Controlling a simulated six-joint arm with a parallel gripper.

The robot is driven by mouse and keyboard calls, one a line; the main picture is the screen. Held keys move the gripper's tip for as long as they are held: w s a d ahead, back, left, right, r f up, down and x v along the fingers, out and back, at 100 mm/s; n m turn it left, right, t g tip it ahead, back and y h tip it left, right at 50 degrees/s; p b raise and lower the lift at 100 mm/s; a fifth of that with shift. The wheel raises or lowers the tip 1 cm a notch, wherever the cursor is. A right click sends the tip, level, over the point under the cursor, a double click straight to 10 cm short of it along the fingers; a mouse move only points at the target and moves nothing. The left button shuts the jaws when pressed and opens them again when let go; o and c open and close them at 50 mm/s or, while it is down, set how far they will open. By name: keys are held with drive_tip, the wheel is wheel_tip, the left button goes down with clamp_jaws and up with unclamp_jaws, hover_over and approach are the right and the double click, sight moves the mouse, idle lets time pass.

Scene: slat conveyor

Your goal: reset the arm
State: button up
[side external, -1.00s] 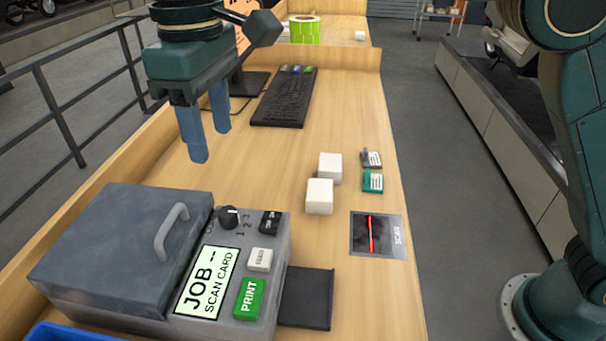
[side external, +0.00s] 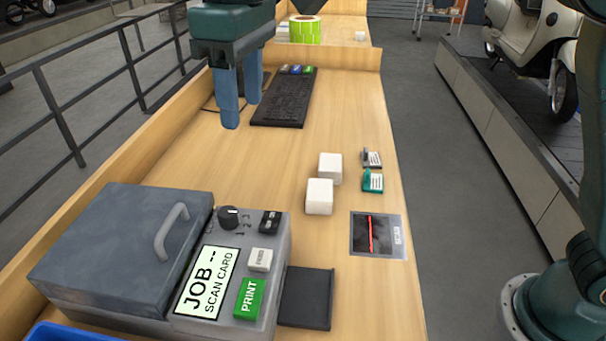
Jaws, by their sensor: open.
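My gripper (side external: 241,113) hangs at the upper left of the picture, above the wooden bench. Its two blue fingers point down and stand apart, with nothing between them. The fingertips appear just left of and in front of the black keyboard (side external: 285,98). The upper part of the gripper is cut off by the top edge of the picture.
Two white cubes (side external: 319,197) and two small cards (side external: 372,181) lie mid-bench near the scan pad (side external: 378,235). A grey printer box (side external: 120,240) with a "SCAN CARD" screen (side external: 208,284) fills the front left. Bench space between keyboard and cubes is clear. A scooter (side external: 535,50) stands at right.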

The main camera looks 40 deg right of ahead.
drive_tip(key=s+d+r+m+t, duration=0.15)
drive_tip(key=s+d, duration=0.25)
drive_tip(key=d, duration=0.5)
drive_tip(key=s+d+m+t, duration=0.15)
drive_tip(key=s+d, duration=0.25)
drive_tip(key=d, duration=0.6)
drive_tip(key=s+d+f+m+t, duration=0.1)
drive_tip(key=s+d+f+m, duration=0.1)
drive_tip(key=s+d+f, duration=0.3)
drive_tip(key=s+d+f+m+t, duration=0.1)
drive_tip(key=s+d+f+m, duration=0.1)
drive_tip(key=s+d+f, duration=0.3)
drive_tip(key=s, duration=0.4)
drive_tip(key=shift+s+d, duration=0.15)
drive_tip(key=shift+d, duration=0.1)
